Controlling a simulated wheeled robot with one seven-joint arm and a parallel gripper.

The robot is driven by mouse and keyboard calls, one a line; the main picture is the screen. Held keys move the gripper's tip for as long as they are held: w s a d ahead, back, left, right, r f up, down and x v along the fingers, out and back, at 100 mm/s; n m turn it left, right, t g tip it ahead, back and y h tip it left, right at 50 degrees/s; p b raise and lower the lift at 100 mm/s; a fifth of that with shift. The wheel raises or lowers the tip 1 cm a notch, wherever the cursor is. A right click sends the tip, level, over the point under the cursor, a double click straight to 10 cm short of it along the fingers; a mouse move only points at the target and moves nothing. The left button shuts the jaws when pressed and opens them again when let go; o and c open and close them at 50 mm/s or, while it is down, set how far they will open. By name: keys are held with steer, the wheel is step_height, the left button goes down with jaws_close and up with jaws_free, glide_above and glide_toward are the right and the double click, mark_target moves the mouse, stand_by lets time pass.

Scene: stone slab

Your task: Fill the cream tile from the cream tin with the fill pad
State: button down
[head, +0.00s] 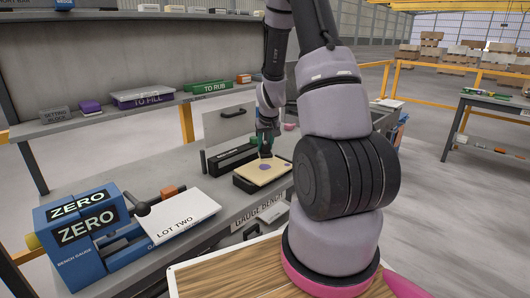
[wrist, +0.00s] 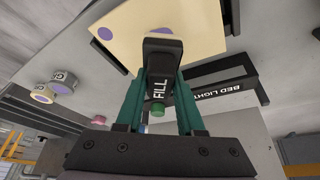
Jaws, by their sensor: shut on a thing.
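The cream tile (head: 263,171) lies on a black stand on the bench, with a purple spot on its face. In the wrist view the cream tile (wrist: 130,28) shows purple spots near its edges. My gripper (wrist: 160,92) is shut on the black fill pad (wrist: 162,62), which is marked FILL. In the head view my gripper (head: 266,138) is at the tile's far side, with the pad low over it; I cannot tell whether they touch. Two small round tins, one (wrist: 42,94) and another (wrist: 65,78), have purple marks; which is the cream tin is unclear.
A black BED LIGHT bar (wrist: 225,90) stands beside the tile. The blue ZERO gauge (head: 85,235) and a white LOT TWO card (head: 180,215) are at the bench's left. A shelf behind holds the purple TO FILL tray (head: 143,97) and green TO RUB tray (head: 208,87).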

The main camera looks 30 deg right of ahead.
steer(key=shift+r, duration=0.25)
steer(key=shift+r, duration=1.5)
